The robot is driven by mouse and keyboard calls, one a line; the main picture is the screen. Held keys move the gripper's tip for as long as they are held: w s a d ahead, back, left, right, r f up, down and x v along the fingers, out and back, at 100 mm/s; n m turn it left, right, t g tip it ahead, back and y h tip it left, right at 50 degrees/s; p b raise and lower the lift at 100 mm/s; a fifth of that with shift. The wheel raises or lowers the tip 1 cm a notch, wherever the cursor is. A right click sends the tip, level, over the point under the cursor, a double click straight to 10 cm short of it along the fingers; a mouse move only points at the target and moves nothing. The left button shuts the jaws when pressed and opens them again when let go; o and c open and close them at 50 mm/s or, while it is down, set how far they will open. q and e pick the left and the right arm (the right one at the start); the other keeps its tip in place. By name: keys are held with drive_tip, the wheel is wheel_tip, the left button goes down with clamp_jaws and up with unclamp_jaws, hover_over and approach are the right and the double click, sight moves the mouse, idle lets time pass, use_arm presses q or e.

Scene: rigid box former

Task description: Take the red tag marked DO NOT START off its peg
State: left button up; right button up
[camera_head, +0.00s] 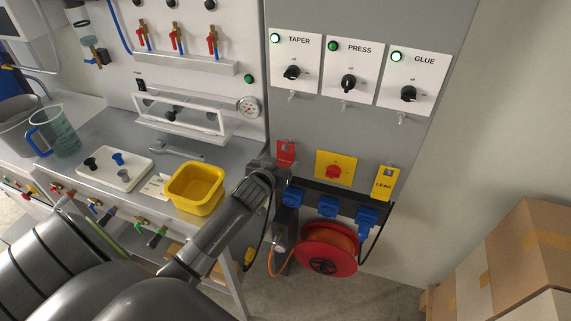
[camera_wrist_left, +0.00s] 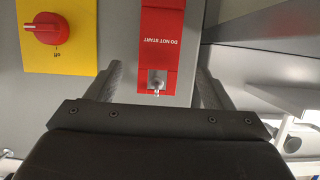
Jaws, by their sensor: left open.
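The red tag (camera_head: 286,150) hangs on the grey panel, left of the yellow plate with the red rotary switch. In the left wrist view the tag (camera_wrist_left: 163,45) reads DO NOT START, upside down, and a metal peg (camera_wrist_left: 156,86) shows at its hole end. My left gripper (camera_head: 274,164) is at the tag, its arm coming up from the lower left. In the wrist view my left gripper (camera_wrist_left: 158,72) is open, one finger on each side of the tag, with gaps visible between. My right gripper is in neither view.
The yellow switch plate (camera_head: 336,166) is close right of the tag, with a yellow LEAK tag (camera_head: 385,183) beyond. Below are blue plugs (camera_head: 328,206) and a red cable reel (camera_head: 327,250). A yellow bin (camera_head: 194,187) stands on the bench at left.

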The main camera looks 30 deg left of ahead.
sight(285, 156)
use_arm(q)
drive_tip(key=shift+p+x, duration=0.35)
drive_tip(key=shift+x, duration=2.1)
drive_tip(key=shift+d, duration=0.1)
drive_tip(key=c, duration=1)
drive_tip(key=shift+c, duration=0.2)
drive_tip(key=shift+r, duration=0.1)
